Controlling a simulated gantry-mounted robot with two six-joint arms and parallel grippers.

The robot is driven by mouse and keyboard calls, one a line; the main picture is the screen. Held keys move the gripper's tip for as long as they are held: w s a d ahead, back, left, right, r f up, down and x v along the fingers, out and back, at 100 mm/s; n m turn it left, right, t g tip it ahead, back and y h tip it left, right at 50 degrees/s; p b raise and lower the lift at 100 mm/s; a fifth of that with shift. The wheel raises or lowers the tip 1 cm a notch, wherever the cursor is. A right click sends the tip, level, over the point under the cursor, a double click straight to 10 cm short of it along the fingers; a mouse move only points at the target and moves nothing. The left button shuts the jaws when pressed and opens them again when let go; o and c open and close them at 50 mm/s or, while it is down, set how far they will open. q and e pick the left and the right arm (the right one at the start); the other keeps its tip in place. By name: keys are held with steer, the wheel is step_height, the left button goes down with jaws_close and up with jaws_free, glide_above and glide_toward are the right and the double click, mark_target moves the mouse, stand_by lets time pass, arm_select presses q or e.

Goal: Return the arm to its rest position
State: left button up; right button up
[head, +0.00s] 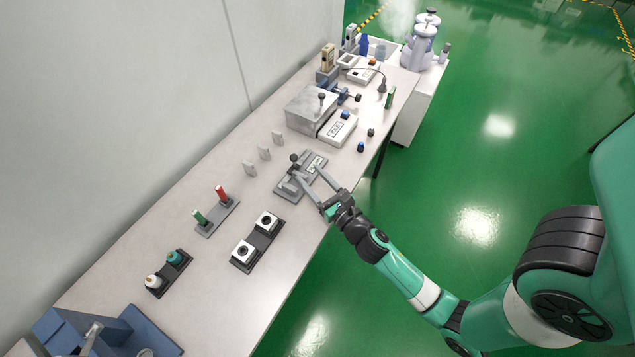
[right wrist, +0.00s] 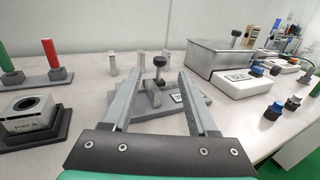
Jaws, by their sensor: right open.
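My right arm (head: 405,275) is green and reaches in from the lower right of the head view. Its gripper (head: 305,173) is over the bench's front edge, with its fingers pointing across a grey fixture plate (head: 287,188) with a dark knob (head: 294,158). In the right wrist view the gripper (right wrist: 155,85) is open, its two fingers apart on either side of the knob (right wrist: 159,61). Nothing is held between the fingers. I cannot tell whether the fingers touch the fixture. My left gripper is not in view.
The long bench (head: 150,230) holds a black holder with two white blocks (head: 267,223) and a rack with green and red handles (head: 220,193). A grey metal box (head: 312,108) and a white tester (head: 338,128) stand beyond the fixture. Open green floor (head: 480,150) lies right of the bench.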

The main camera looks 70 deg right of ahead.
steer(key=shift+v, duration=0.85)
steer(key=shift+s+a, duration=0.3)
steer(key=shift+s, duration=0.15)
